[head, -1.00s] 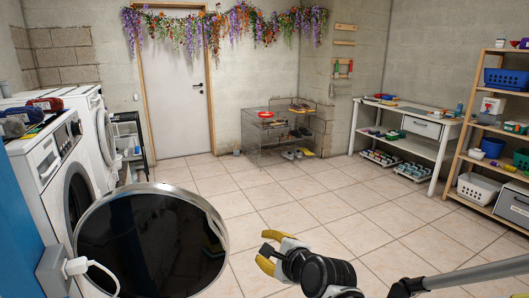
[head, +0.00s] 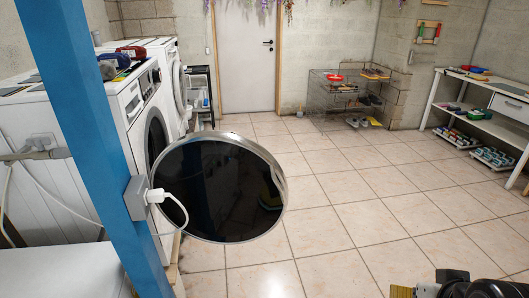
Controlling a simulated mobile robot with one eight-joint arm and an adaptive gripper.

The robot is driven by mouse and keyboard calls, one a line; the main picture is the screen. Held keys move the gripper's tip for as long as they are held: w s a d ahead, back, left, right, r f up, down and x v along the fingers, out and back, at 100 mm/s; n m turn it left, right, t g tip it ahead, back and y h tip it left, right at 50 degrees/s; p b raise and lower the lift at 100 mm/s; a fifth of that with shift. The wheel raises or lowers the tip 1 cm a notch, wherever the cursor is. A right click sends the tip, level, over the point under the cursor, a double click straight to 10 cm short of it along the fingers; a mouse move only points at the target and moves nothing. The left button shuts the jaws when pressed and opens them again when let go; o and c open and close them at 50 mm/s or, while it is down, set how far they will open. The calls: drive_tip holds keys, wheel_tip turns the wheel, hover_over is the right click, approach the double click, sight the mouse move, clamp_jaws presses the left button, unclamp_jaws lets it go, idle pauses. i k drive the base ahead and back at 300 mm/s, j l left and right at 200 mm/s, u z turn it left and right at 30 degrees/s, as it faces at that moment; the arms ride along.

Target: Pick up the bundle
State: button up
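I cannot tell for certain which thing is the bundle. A dark red rolled cloth-like item (head: 131,51) and a dark blue one (head: 107,70) lie on top of the white washing machines at the left. They are small and far from my gripper. My gripper (head: 402,291) is at the bottom right edge, mostly cut off. Only a bit of yellow finger and dark housing shows, so its opening and anything in it are hidden.
A blue post (head: 88,120) with a plugged-in white cable (head: 172,205) stands at the left. A black round disc with a silver rim (head: 215,187) is before the machines. A wire rack (head: 338,88) and white bench (head: 480,118) stand farther back. The tiled floor (head: 370,200) is mostly clear.

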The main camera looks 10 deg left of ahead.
sight(121, 61)
drive_tip(key=u, duration=1.3)
drive_tip(key=i+l+u, duration=0.15)
drive_tip(key=l+u, duration=0.3)
drive_tip(key=i+l+u, duration=0.2)
drive_tip(key=l, duration=0.3)
drive_tip(key=i+l+u, duration=0.2)
drive_tip(key=l, duration=0.3)
drive_tip(key=l+u, duration=0.2)
drive_tip(key=l, duration=0.35)
drive_tip(key=i+l+u, duration=0.2)
drive_tip(key=l, duration=0.4)
drive_tip(key=i+l+u, duration=0.15)
drive_tip(key=l+u, duration=0.2)
drive_tip(key=l, duration=0.55)
drive_tip(key=i+l+u, duration=0.1)
drive_tip(key=l+u, duration=0.25)
drive_tip(key=l, duration=0.55)
drive_tip(key=i+l+u, duration=0.15)
drive_tip(key=l, duration=0.35)
drive_tip(key=i+l+u, duration=0.2)
drive_tip(key=l, duration=0.3)
drive_tip(key=l+u, duration=0.15)
drive_tip(key=l, duration=0.35)
